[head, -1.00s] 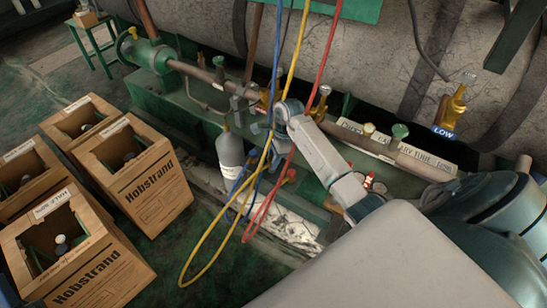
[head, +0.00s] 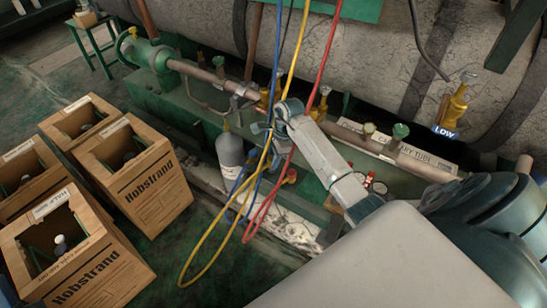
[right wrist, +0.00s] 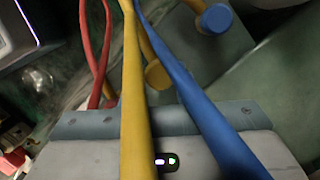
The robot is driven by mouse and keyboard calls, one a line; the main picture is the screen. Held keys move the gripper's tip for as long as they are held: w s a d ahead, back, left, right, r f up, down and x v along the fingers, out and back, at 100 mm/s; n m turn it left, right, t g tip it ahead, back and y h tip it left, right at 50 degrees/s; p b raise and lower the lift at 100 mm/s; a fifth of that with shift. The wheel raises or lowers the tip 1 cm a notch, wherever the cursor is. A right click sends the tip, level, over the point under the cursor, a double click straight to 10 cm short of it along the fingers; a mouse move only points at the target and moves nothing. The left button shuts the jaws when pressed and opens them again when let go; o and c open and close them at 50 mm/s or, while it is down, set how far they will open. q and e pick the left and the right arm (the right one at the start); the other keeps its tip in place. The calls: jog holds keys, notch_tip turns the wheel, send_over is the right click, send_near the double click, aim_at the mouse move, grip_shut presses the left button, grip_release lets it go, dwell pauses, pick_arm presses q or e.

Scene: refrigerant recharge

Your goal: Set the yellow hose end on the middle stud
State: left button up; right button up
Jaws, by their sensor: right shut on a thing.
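The yellow hose (head: 208,245) comes down from the top, passes my right gripper (head: 264,130) and hangs in a long loop. Its end is hidden at the gripper, which is shut on it. In the right wrist view the yellow hose (right wrist: 135,110) runs across the gripper housing (right wrist: 85,125), and the fingertips are hidden. Beyond it are a yellow round cap (right wrist: 157,75) and a blue round cap (right wrist: 215,18). I cannot tell which part is the middle stud. My left gripper is not in view.
Blue (head: 277,50) and red (head: 325,50) hoses hang close beside the yellow one. Brass valves line the pipe (head: 195,72). Cardboard boxes (head: 150,185) stand on the floor at left.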

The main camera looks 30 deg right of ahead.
jog(key=shift+b+x, duration=0.7)
jog(key=shift+x, duration=0.15)
dwell(0.4)
jog(key=o, duration=1)
jog(key=shift+d, duration=0.2)
